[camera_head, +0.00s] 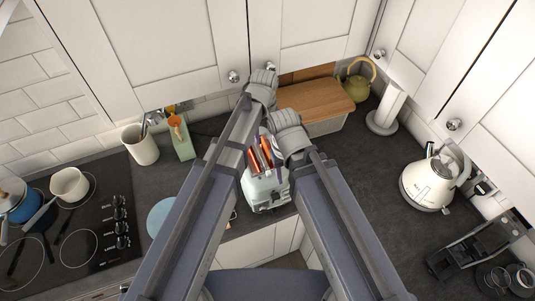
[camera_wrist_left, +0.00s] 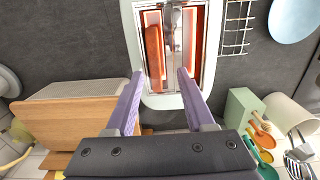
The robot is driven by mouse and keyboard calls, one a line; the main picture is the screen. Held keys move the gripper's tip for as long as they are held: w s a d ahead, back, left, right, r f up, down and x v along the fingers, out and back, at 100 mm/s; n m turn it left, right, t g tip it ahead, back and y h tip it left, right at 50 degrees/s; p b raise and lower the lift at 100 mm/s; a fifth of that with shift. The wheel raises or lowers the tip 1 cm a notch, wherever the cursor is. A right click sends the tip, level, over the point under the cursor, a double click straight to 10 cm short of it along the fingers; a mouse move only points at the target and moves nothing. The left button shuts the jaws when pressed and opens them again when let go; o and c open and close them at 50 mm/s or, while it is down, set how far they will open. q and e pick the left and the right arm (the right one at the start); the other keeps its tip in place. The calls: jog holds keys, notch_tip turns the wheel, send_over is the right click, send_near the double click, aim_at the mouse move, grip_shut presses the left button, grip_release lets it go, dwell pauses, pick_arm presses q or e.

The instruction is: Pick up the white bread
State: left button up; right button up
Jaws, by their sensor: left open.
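The pale green toaster (camera_head: 265,190) stands on the worktop below my arms, its slots glowing orange. From above in the left wrist view, the toaster (camera_wrist_left: 144,98) has two glowing slots. A brown-edged bread slice (camera_wrist_left: 155,52) stands in the left slot. I cannot tell whether it is the white bread. My left gripper (camera_wrist_left: 160,73) is open and empty, its purple fingers apart over the near end of the toaster. In the head view my arms partly cover the toaster. My right arm shows there, but its gripper does not.
A wooden-lidded bread box (camera_head: 315,100) stands behind the toaster. A green utensil holder (camera_head: 183,138) and white pot (camera_head: 140,146) are at left, near the hob (camera_head: 85,225). A white kettle (camera_head: 428,184) is at right. Cupboards (camera_head: 160,45) hang above.

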aim_at(267, 143)
pick_arm(q)
jog(key=shift+f, duration=0.1)
jog(key=shift+s+f, duration=0.1)
jog(key=shift+f, duration=0.1)
jog(key=f+b, duration=0.5)
jog(key=shift+d, duration=0.4)
jog(key=shift+r, duration=0.1)
jog(key=shift+c, duration=0.3)
grip_shut()
